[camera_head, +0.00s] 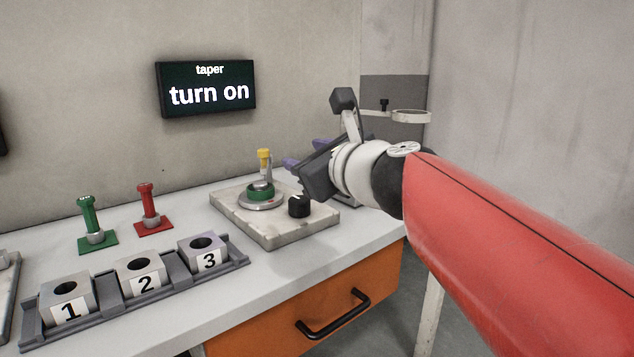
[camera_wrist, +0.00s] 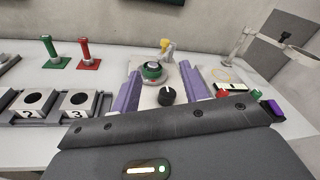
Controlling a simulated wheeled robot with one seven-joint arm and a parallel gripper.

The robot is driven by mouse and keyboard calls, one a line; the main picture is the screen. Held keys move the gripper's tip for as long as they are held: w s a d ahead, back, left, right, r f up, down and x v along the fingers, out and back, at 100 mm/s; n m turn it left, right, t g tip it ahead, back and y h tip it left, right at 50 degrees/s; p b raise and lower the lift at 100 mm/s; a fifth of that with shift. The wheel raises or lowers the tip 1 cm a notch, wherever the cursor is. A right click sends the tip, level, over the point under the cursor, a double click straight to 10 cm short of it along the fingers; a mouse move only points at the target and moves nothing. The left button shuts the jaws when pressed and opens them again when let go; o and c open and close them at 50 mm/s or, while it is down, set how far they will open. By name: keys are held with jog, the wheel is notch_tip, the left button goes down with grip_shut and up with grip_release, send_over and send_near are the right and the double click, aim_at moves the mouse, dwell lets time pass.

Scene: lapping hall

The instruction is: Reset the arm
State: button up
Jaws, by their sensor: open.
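My gripper (camera_head: 304,154) is at the end of my red and white arm, above the right part of the bench. Its purple fingers stand apart in the wrist view (camera_wrist: 160,74), with nothing between them. Beyond the fingers is a pale machine plate (camera_head: 280,232) with a green ring (camera_head: 261,191) on a metal disc and a black knob (camera_head: 299,207). The knob also shows between and beyond the fingers in the wrist view (camera_wrist: 167,96). A yellow-topped piece (camera_head: 264,158) stands behind the ring. The gripper appears apart from the plate.
A grey rack (camera_head: 236,259) holds blocks numbered 1, 2 and 3 at the front left. Green (camera_head: 88,218) and red (camera_head: 148,207) pegged stands are behind it. A wall screen (camera_head: 207,88) reads "taper turn on". A ring bracket (camera_head: 411,116) stands at right. An orange drawer (camera_head: 280,318) is below.

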jog(key=s+d+f+n+g+h, duration=0.3)
jog(key=s+d+f+n, duration=0.2)
jog(key=f, duration=0.5)
jog(key=s+d+f+n+g+h+b, duration=0.1)
jog(key=s+d+f+n+g+h, duration=0.1)
jog(key=s+d+f+n, duration=0.4)
jog(key=s+d+f+n+g+h+b, duration=0.1)
jog(key=s+d+f+n+g+h, duration=0.2)
jog(key=s+f+n, duration=0.8)
notch_tip(320, 180, down, 4)
jog(key=d+n, duration=0.2)
jog(key=n, duration=0.1)
jog(key=shift+d+f+g+h, duration=0.15)
jog(key=shift+d+g+h, duration=0.15)
jog(key=shift+g, duration=0.1)
